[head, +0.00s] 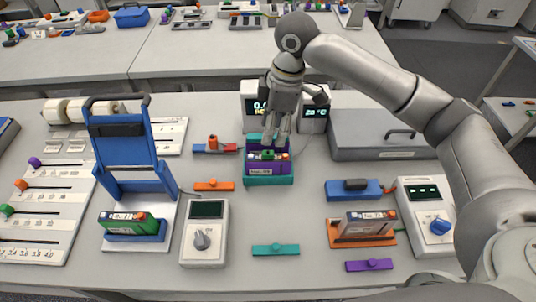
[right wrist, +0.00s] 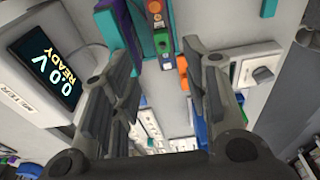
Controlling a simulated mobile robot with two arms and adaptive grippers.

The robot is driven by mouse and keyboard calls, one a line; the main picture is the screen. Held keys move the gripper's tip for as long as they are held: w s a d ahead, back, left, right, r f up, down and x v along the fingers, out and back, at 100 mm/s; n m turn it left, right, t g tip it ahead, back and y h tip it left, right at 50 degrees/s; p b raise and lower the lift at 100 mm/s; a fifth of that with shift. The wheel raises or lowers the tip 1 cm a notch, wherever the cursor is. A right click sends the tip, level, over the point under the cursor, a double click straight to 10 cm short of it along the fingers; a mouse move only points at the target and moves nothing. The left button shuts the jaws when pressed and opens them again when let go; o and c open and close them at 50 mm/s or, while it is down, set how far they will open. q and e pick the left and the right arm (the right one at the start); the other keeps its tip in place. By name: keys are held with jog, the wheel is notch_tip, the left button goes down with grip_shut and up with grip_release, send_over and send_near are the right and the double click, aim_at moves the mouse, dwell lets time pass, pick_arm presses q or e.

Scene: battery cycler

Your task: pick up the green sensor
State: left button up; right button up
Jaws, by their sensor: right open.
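A purple block (head: 267,167) stands in a teal cradle (head: 269,181) in mid-table. On its top is a small green piece (head: 268,155), likely the green sensor, between other coloured parts; the right wrist view also shows the green piece (right wrist: 162,42). A separate teal bar with a knob (head: 276,249) lies near the front. My right gripper (head: 275,138) is directly above the purple block, pointing down. In the right wrist view its fingers (right wrist: 160,55) are apart, with nothing held. My left gripper is out of view.
A meter with a lit display (head: 255,108) stands close behind the cradle. A grey box (head: 380,135) is at right. A blue stand (head: 130,160) and grey meter (head: 205,235) are at left. An orange bar (head: 213,185) lies nearby. Bare table lies around the teal bar.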

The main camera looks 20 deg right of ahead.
aim_at(268, 152)
notch_tip(268, 152, down, 2)
jog(key=shift+a+f, duration=0.15)
jog(key=shift+f, duration=0.05)
jog(key=f, duration=0.1)
jog(key=f+p, duration=0.1)
jog(key=f, duration=0.1)
jog(key=f+p, duration=0.1)
jog(key=shift+a+f, duration=0.15)
jog(key=shift+a, duration=0.25)
jog(key=shift+f, duration=0.4)
jog(key=shift+c, duration=0.3)
grip_shut()
